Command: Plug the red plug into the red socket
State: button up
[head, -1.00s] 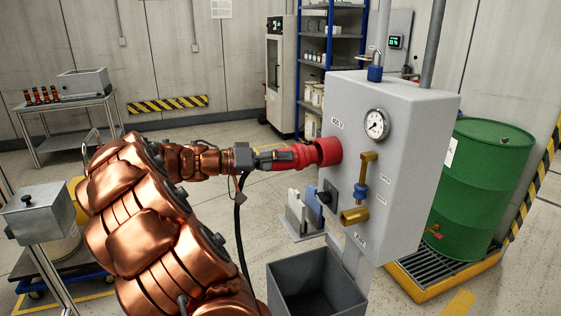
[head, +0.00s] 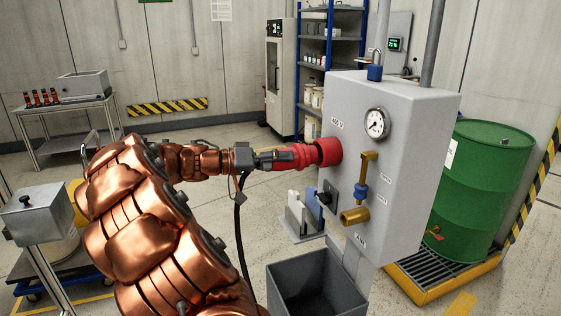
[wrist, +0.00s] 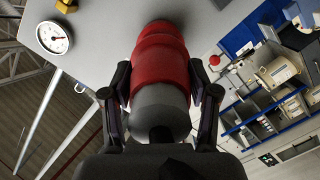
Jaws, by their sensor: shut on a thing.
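The red plug (head: 288,158) is in line with the red socket (head: 326,152) on the left face of the grey cabinet (head: 395,170), and the two meet with no gap that I can see. My gripper (head: 270,159) is shut on the plug from behind. In the wrist view, my gripper's fingers (wrist: 163,95) press on both sides of the plug (wrist: 160,75), and red parts run up to the grey cabinet face. How deep the plug sits is hidden. A black cable (head: 239,225) hangs down from the plug's rear.
A pressure gauge (head: 376,123), a brass valve (head: 366,172) and a padlock (head: 375,72) are on the cabinet. A grey open bin (head: 318,280) stands below. A green drum (head: 482,190) is at the right. A metal table (head: 70,105) stands at the back left.

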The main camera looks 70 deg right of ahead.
jog(key=shift+b+x, duration=0.35)
jog(key=shift+x, duration=0.75)
jog(key=shift+d+r+b, duration=0.1)
jog(key=shift+b, duration=0.35)
dwell(0.4)
jog(key=shift+b+x, duration=0.55)
jog(key=shift+x, duration=0.25)
dwell(1.4)
jog(key=o, duration=1.4)
jog(key=shift+w+d+r, duration=0.1)
jog(key=shift+r, duration=0.05)
jog(key=shift+c, duration=0.2)
jog(key=shift+w, duration=0.1)
jog(key=shift+b+v, duration=0.9)
jog(key=shift+v, duration=3.5)
